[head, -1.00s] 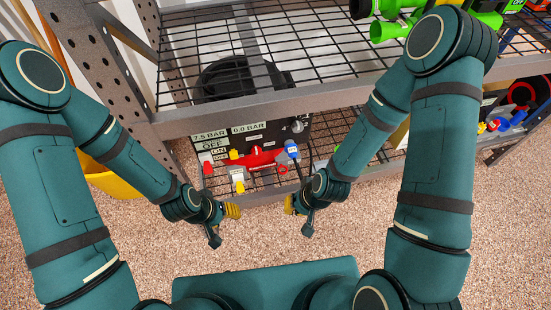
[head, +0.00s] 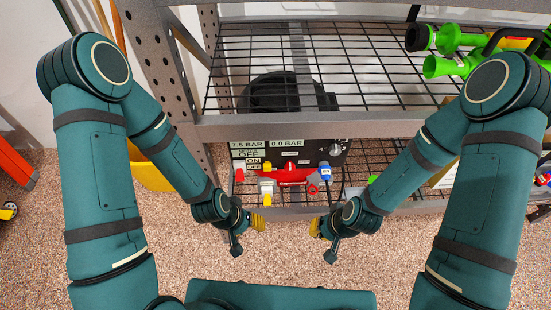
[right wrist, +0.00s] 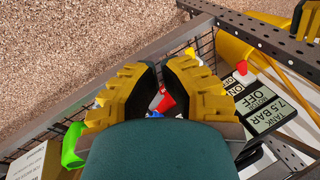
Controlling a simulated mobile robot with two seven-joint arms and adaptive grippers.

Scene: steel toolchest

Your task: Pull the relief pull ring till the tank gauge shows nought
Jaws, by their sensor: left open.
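The black compressor panel (head: 262,158) sits on the lower shelf. Its left display (head: 248,144) reads 7.5 BAR; the right wrist view shows this display (right wrist: 272,113) labelled TANK. A second display (head: 285,143) reads 0.0 BAR. A small red ring (head: 312,189), apparently the relief pull ring, hangs at the panel's lower right, beside a blue fitting (head: 326,173). My left gripper (head: 262,223) is open and empty in front of and below the panel. My right gripper (head: 314,228) is below the ring, apart from it; its fingers (right wrist: 158,72) are apart in the right wrist view, with nothing between them.
A wire shelf with a steel front edge (head: 350,123) spans above the panel. A perforated upright (head: 155,75) stands left of it. A yellow bucket (head: 150,176) is behind my left arm. Green tools (head: 450,67) lie on the upper right shelf. The gravel-patterned floor in front is clear.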

